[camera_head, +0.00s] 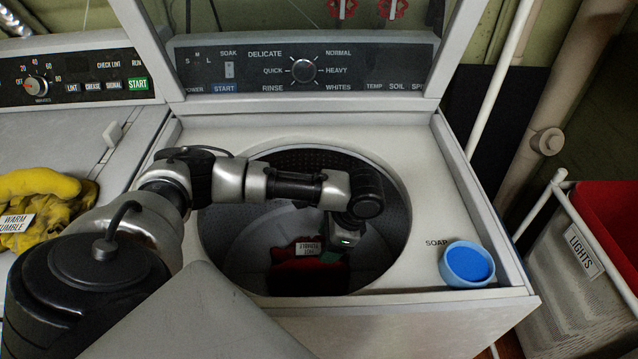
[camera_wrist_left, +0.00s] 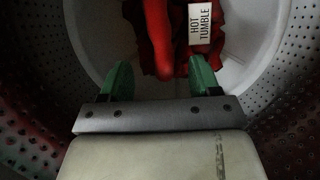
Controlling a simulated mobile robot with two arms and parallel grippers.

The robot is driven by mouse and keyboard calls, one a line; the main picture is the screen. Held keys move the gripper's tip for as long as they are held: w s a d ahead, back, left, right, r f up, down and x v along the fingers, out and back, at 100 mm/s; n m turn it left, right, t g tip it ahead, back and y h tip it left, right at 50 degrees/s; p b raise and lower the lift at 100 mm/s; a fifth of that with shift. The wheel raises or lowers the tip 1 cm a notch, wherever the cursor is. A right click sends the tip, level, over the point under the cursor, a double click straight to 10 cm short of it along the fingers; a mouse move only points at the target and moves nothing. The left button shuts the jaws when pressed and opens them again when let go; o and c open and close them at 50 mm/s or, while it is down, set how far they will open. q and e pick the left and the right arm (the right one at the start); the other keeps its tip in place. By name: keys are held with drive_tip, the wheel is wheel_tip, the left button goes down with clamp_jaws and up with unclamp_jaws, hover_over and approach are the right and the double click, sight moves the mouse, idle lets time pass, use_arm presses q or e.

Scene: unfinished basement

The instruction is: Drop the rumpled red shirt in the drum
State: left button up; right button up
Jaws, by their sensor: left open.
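The rumpled red shirt (camera_head: 296,277), with a white HOT TUMBLE tag, is inside the drum (camera_head: 225,235) of the open washer. In the left wrist view the shirt (camera_wrist_left: 158,35) lies low in the drum, beyond my fingertips. My left gripper (camera_head: 332,255) reaches down into the drum. Its green fingers are apart in the wrist view (camera_wrist_left: 161,80), with part of the shirt showing between and past them. Whether the fingertips touch the cloth I cannot tell. My right gripper is not in view.
The washer's raised lid frames its control panel (camera_head: 305,70). A blue soap cup (camera_head: 468,264) stands on the washer's right front. A yellow garment (camera_head: 45,205) tagged WARM TUMBLE lies on the dryer at left. A LIGHTS hamper (camera_head: 580,285) stands at right.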

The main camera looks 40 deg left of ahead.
use_arm(q)
drive_tip(key=v, duration=0.5)
drive_tip(key=shift+d+r, duration=0.1)
drive_tip(key=shift+r, duration=0.05)
